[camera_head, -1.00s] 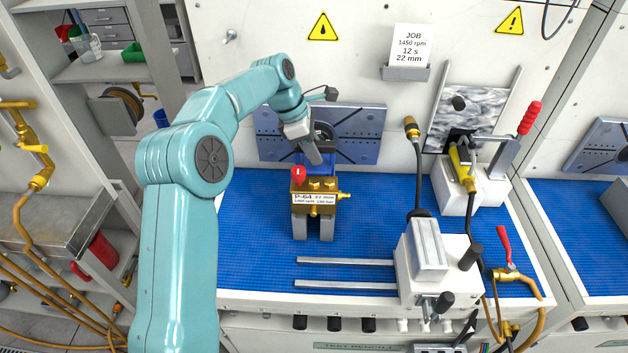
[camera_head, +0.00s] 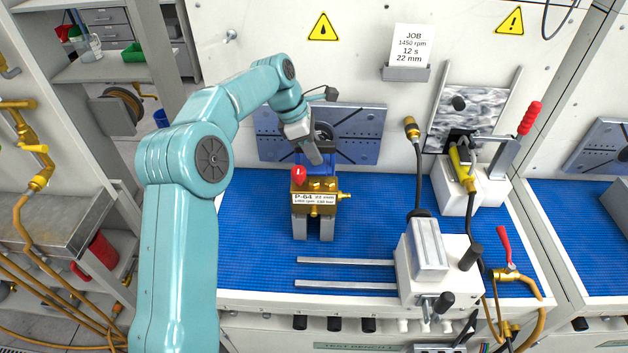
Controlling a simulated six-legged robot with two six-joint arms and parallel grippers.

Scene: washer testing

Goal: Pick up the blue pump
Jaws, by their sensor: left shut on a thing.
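The blue pump (camera_head: 319,170) stands at the back of the blue ribbed mat, in front of the blue-grey mounting plate. The fingertips are partly hidden, and I cannot tell whether the pump touches the mat. My right gripper is not in view.
The blue mat (camera_head: 385,215) is clear left and right of the pump. Two metal rails (camera_head: 345,261) lead to a white clamp unit (camera_head: 438,262) at the front right. A white fixture with a red handle (camera_head: 530,118) stands at the back right. A job card (camera_head: 408,46) hangs behind.

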